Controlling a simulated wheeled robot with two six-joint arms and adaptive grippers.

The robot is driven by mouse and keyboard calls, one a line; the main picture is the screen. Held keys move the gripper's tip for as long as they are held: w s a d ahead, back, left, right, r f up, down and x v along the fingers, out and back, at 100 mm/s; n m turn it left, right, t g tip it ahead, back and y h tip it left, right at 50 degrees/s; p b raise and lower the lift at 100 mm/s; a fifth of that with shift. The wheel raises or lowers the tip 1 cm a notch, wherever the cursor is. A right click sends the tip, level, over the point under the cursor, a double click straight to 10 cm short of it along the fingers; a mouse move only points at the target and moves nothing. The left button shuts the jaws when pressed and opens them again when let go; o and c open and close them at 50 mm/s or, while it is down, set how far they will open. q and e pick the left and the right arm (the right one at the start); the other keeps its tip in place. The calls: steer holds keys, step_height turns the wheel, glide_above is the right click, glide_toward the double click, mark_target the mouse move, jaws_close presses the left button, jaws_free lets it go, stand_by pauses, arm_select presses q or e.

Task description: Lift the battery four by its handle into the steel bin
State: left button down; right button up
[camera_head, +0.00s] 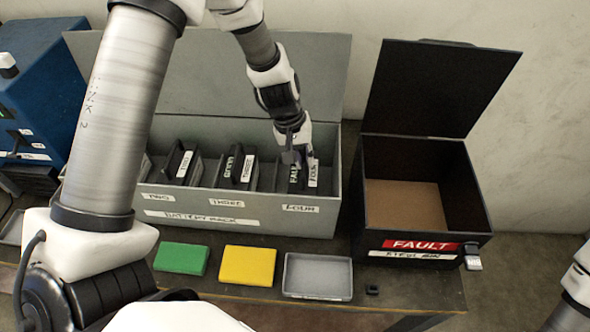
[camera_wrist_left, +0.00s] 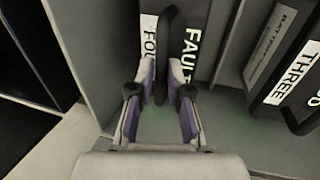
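Battery four (camera_head: 296,178) is a dark block with white labels, standing in the right-hand slot of the grey battery rack (camera_head: 225,212). In the left wrist view battery four (camera_wrist_left: 188,50) shows a "FAULT" marking and a partly hidden number label. Its dark upright handle (camera_wrist_left: 167,40) stands between my left fingertips. My left gripper (camera_head: 294,156) reaches down over this battery; in the wrist view its fingers (camera_wrist_left: 161,75) are on both sides of the handle, close to it. Whether they press on it is unclear. The black steel bin (camera_head: 479,217) stands open to the right, empty. My right gripper is not seen.
Battery three (camera_head: 236,167) and another battery (camera_head: 181,163) sit in the slots to the left. A green block (camera_head: 181,258), a yellow block (camera_head: 248,266) and a grey tray (camera_head: 318,276) lie in front of the rack. The bin's raised lid (camera_head: 440,88) stands behind its opening.

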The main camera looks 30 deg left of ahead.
arm_select(q)
steer(key=shift+s, duration=0.1)
steer(key=shift+r+p, duration=0.95)
steer(key=shift+r, duration=0.15)
steer(key=shift+r+p, duration=0.8)
steer(key=shift+r, duration=0.15)
step_height(320, 180, up, 16)
steer(key=p, duration=0.9)
